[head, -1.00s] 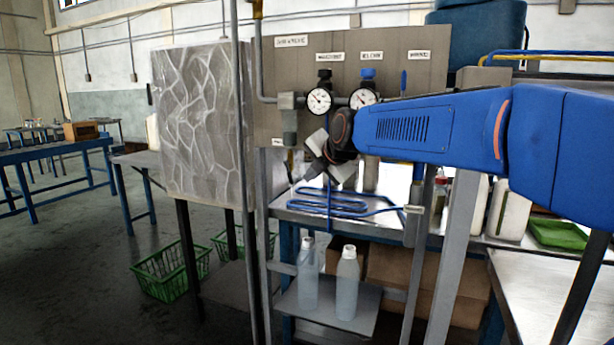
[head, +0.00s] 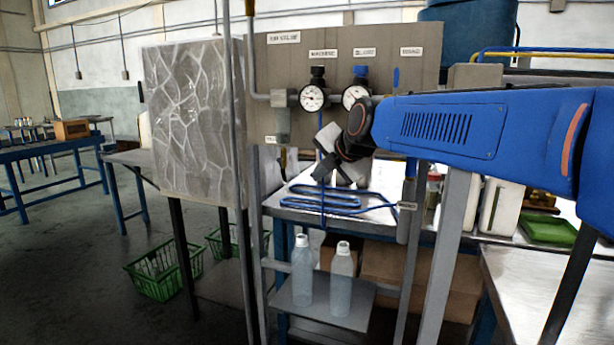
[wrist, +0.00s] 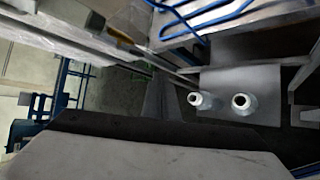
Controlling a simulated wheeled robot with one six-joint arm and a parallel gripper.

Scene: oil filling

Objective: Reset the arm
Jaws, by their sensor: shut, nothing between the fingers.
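My blue arm (head: 437,130) reaches in from the right in the head view and ends in a dark wrist joint. My grey gripper (head: 322,170) hangs below that joint, in front of the gauge panel and over the bench with the blue coiled hose. It looks empty and shut, though its fingertips are small and hard to make out in the head view. In the wrist view a large pale-grey and black part fills the bottom, and no held thing shows.
A gauge panel (head: 290,60) stands behind the gripper, with a blue hose (head: 325,200) on the bench below. Two clear bottles (head: 302,270) (head: 341,280) stand on the lower shelf. A grey post (head: 452,245) and a patterned panel (head: 190,120) flank the space. A green basket (head: 165,275) is on the floor.

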